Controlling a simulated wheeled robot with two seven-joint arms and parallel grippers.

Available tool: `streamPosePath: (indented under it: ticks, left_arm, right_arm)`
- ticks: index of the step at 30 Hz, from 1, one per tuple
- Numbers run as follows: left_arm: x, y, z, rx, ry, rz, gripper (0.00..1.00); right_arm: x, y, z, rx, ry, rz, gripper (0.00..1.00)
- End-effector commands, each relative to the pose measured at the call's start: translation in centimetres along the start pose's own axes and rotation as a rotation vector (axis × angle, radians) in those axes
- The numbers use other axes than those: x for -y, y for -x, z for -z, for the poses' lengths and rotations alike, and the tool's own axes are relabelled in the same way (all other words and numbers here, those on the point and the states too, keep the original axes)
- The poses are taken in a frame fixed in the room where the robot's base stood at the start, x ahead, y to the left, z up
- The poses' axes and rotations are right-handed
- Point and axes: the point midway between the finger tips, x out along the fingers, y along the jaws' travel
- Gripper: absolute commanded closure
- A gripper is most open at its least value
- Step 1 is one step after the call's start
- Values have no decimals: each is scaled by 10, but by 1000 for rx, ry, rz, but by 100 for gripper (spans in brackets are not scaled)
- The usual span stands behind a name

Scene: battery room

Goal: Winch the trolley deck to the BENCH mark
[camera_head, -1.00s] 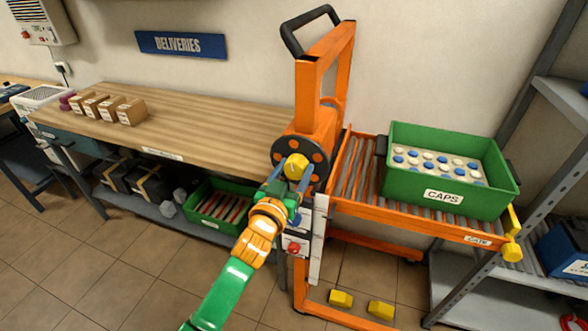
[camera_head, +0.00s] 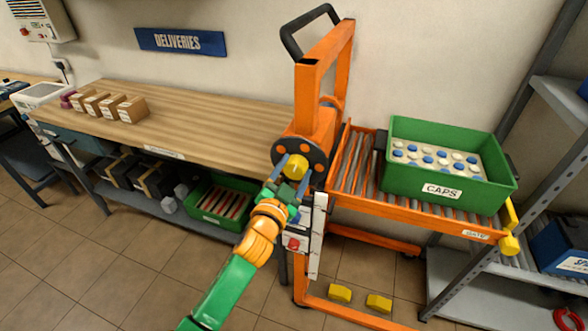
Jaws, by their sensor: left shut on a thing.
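The orange trolley (camera_head: 325,75) stands right of the workbench, with a black push handle on top. Its winch wheel (camera_head: 306,143) is a dark disc with orange spots and a yellow knob (camera_head: 297,166). My left gripper (camera_head: 296,167) is shut on the yellow knob, one finger on each side. The roller deck (camera_head: 350,165) sticks out to the right and carries a green crate marked CAPS (camera_head: 410,187) filled with white and blue caps. A white strip (camera_head: 317,235) runs down the trolley post; I cannot read a BENCH mark on it. My right gripper is out of view.
The wooden workbench (camera_head: 210,125) holds several small cartons. Below it are a green crate (camera_head: 215,225) and dark boxes. A grey shelf unit (camera_head: 465,285) stands at the right. Two yellow blocks (camera_head: 340,293) sit by the trolley's base. Tiled floor is free at front left.

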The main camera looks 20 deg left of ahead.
Motion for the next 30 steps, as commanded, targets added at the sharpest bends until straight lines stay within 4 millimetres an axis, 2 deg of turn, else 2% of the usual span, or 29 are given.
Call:
streamPosePath:
  ticks: [12,13,16,26,30]
  left_arm:
    - [0,0,-1,1,-9,-1,90]
    - [0,0,-1,1,-9,-1,32]
    - [0,0,0,1,-8,-1,5]
    - [0,3,-1,0,-8,0,4]
    - [-1,23,-2,1,-8,-2,4]
  right_arm:
    - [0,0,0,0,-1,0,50]
    - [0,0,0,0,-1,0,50]
    - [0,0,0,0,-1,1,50]
    - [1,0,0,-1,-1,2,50]
    - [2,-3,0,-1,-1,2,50]
